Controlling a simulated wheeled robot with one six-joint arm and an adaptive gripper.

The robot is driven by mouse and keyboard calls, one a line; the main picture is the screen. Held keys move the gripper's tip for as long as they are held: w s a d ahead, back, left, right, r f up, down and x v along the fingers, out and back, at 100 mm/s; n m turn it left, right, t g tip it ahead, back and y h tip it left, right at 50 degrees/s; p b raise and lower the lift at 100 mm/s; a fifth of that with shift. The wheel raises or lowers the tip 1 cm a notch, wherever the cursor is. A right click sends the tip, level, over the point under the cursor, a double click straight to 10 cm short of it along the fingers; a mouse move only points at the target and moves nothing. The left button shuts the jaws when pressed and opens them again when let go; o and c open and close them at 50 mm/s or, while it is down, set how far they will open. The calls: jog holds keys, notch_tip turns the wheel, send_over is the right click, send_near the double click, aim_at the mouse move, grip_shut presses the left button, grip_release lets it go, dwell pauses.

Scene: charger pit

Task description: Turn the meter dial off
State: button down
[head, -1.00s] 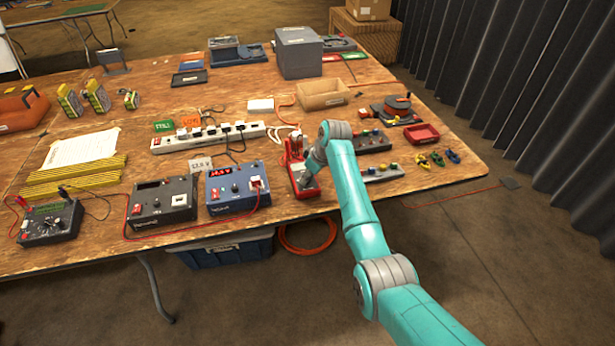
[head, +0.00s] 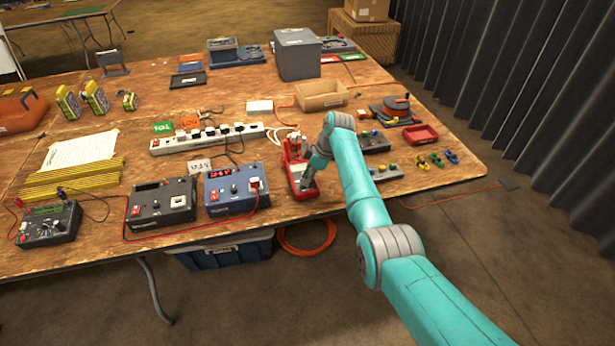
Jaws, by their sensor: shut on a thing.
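A red handheld meter (head: 295,173) lies near the front edge of the wooden table, right of the blue power supply. The meter's pale screen area shows just left of the gripper, but is too small to read.
A blue power supply (head: 231,190) and a dark one (head: 161,201) stand left of the meter. A power strip (head: 207,138) lies behind. A dark tester with a dial (head: 48,224) sits far left. Grey boxes with coloured buttons (head: 374,143) stand right of my arm.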

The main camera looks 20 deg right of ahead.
jog(key=shift+f, duration=0.1)
jog(key=c, duration=0.9)
grip_release()
jog(key=v, duration=1.2)
jog(key=shift+s+d, duration=0.1)
